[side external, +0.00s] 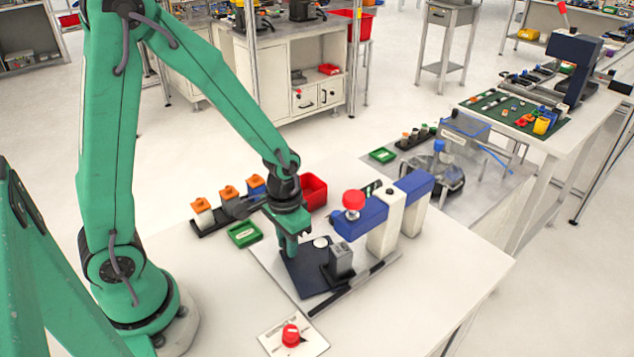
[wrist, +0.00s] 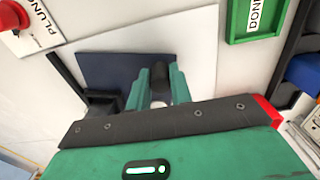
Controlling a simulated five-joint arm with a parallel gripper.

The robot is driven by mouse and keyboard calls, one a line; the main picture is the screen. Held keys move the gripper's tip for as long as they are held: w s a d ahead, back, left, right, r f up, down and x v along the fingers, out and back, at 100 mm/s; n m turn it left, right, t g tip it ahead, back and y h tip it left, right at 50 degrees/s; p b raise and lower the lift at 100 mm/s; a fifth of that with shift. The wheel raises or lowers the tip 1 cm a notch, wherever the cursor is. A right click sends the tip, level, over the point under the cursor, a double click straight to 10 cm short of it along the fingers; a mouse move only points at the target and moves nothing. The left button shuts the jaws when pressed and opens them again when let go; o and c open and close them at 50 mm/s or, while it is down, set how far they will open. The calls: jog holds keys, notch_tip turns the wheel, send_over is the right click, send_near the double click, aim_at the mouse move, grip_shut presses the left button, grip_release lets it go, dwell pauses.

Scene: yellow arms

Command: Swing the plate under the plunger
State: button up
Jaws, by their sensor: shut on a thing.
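The dark blue plate (side external: 298,279) lies flat on a white base panel on the table; it also shows in the wrist view (wrist: 110,68). My gripper (side external: 290,247) is low over the plate's back left part. In the wrist view its fingers (wrist: 160,84) are shut around a dark upright peg (wrist: 160,72) at the plate. The plunger is a blue head (side external: 361,218) with a red knob (side external: 353,200) on top, carried by a white post (side external: 386,222). The plate lies to the left of the plunger head. A grey block (side external: 341,256) stands at the plate's right.
A red button (side external: 290,335) sits on a white panel at the front; its label is partly visible in the wrist view. A green tray (side external: 244,234) and a rack of orange-capped containers (side external: 229,200) stand behind left. A red bin (side external: 313,191) stands behind my gripper. The table's right front is clear.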

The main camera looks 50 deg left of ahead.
jog(key=shift+w+d+r, duration=0.1)
jog(key=shift+w+d, duration=0.05)
jog(key=shift+d, duration=0.95)
jog(key=shift+o, duration=1)
jog(key=shift+s+d, duration=0.2)
jog(key=shift+s, duration=0.1)
jog(key=o, duration=0.4)
jog(key=shift+c, duration=0.2)
